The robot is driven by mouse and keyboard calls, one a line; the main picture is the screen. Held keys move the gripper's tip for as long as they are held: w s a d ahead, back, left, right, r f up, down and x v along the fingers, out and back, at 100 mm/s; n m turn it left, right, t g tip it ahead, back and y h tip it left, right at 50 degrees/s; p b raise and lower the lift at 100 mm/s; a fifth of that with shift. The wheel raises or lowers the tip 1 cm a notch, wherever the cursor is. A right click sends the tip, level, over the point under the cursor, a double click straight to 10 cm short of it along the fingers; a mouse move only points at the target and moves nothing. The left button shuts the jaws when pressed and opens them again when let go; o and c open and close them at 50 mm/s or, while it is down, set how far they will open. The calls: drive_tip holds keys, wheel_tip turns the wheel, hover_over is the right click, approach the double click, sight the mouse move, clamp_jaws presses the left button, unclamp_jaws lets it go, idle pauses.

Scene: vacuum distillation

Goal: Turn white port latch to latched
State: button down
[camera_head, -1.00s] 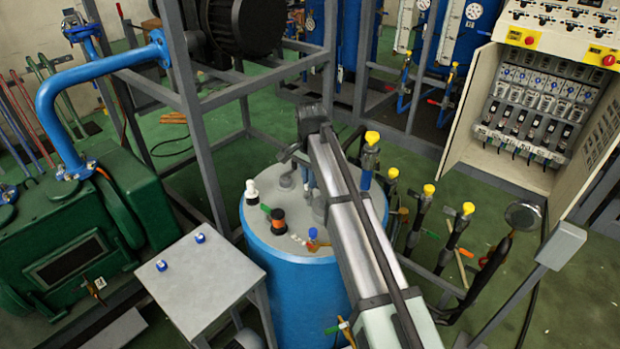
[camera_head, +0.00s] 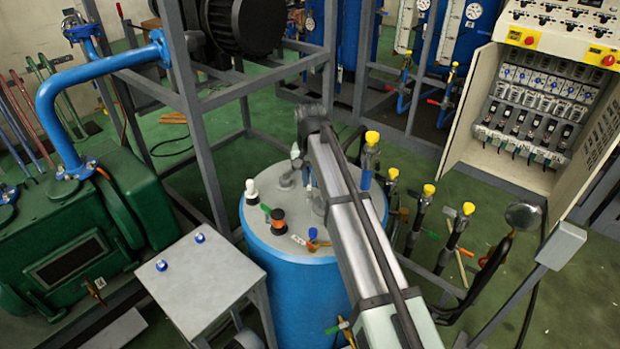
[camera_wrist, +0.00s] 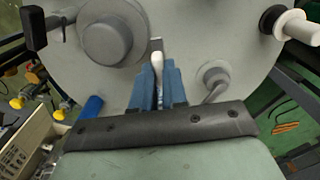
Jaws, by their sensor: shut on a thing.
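The white port latch (camera_wrist: 157,62) is a slim white-tipped lever on the grey top of the blue vessel. In the wrist view it stands between the blue fingers of my gripper (camera_wrist: 157,80), beside a large round grey port cap (camera_wrist: 112,38). The fingers are shut on it. In the head view my arm hides the latch and most of the gripper, over the back of the vessel top (camera_head: 268,240). The latch's base and exact angle are hard to make out.
A smaller grey fitting with a bent handle (camera_wrist: 213,75) stands close to the right of the fingers. A white knob (camera_head: 252,190) and an orange-and-black knob (camera_head: 278,221) stand at the vessel's left and front. Yellow-capped valves (camera_head: 428,190) line the right side.

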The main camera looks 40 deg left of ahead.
drive_tip(key=n, duration=0.5)
drive_tip(key=shift+n, duration=0.3)
drive_tip(key=n, duration=0.5)
drive_tip(key=shift+n, duration=0.3)
drive_tip(key=c, duration=1.2)
unclamp_jaws()
drive_tip(key=shift+o, duration=0.2)
drive_tip(key=shift+r, duration=0.1)
wheel_tip(320, 180, up, 14)
drive_tip(key=shift+f, duration=0.2)
